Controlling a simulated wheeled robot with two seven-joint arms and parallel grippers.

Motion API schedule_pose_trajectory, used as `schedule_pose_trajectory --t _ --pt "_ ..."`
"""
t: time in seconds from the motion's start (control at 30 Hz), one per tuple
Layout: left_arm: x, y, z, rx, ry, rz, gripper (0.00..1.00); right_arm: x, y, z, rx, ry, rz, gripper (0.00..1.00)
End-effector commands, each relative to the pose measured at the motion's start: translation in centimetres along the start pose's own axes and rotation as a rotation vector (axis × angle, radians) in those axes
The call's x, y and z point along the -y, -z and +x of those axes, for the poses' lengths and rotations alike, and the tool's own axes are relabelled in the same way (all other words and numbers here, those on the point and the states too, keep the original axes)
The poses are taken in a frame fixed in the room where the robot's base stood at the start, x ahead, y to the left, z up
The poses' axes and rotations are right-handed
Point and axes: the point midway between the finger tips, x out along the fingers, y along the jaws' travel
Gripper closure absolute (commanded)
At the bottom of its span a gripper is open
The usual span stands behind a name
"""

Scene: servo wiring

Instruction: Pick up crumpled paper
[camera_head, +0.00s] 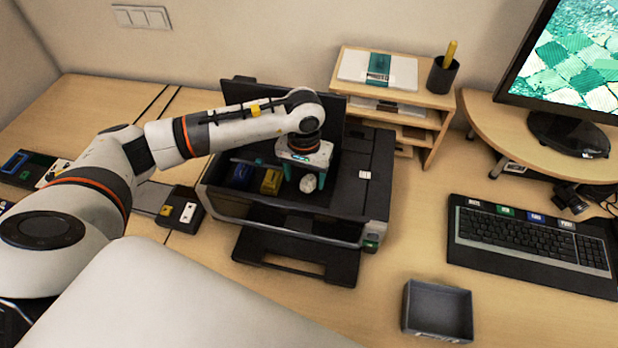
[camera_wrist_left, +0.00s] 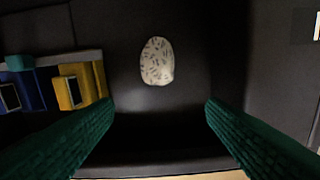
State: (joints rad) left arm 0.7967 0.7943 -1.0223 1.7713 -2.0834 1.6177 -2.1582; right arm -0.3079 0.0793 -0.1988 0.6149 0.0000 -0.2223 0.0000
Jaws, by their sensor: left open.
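The crumpled paper (camera_head: 308,183) is a small white, dark-speckled ball inside the open black printer (camera_head: 371,180). In the left wrist view the crumpled paper (camera_wrist_left: 157,61) lies on the dark printer floor, ahead of the fingertips and between their lines. My left gripper (camera_head: 303,173) reaches down into the printer, with teal fingers apart and empty. Its two fingers also show in the left wrist view (camera_wrist_left: 160,106), with the paper apart from both. My right gripper is not in view.
A yellow cartridge (camera_head: 271,182) and a blue cartridge (camera_head: 241,176) stand left of the paper in the printer. The printer's raised lid is behind my arm. A grey open box (camera_head: 437,312) sits at the front right, and a keyboard (camera_head: 530,240) lies at the right.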

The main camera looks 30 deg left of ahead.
Motion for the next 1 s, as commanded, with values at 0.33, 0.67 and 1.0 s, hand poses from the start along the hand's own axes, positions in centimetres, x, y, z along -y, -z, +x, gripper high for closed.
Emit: schedule_pose_trajectory --t 0.33,0.67,1.0 --pt "-0.2 -0.4 3.2 -0.004 0.0 -0.002 0.35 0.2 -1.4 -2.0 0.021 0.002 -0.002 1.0" --pt "-0.3 -0.6 6.3 0.001 0.0 0.001 0.35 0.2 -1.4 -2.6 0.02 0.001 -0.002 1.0" --pt "-0.3 -0.6 6.3 0.001 0.0 0.0 0.66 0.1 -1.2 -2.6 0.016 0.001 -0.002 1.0"
